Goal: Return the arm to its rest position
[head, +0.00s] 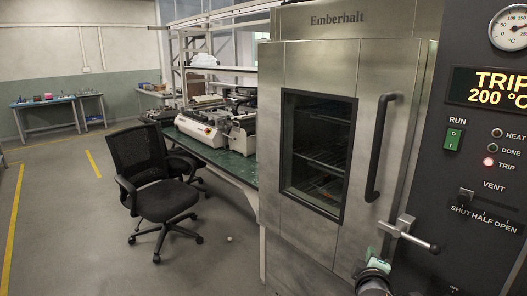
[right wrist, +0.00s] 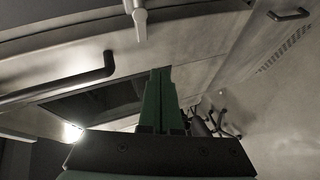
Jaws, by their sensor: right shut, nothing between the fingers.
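My right gripper (head: 372,254) is low in the head view, in front of the lower right of the steel oven (head: 405,60), near the latch lever (head: 405,233). In the right wrist view its green fingers (right wrist: 160,72) are together with nothing between them. The oven door (head: 305,64) looks closed, and its black vertical handle (head: 379,148) is above the gripper. The wrist view also shows the dark handle (right wrist: 60,80) and the pale latch lever (right wrist: 139,20), apart from the fingers in the picture. My left gripper is not in view.
The control panel (head: 460,130) at right reads TRIP 200 °C, with the red TRIP lamp (head: 488,162) lit. A black office chair (head: 160,190) stands left of a green bench (head: 235,165) carrying equipment. Grey floor (head: 100,230) is open at the left.

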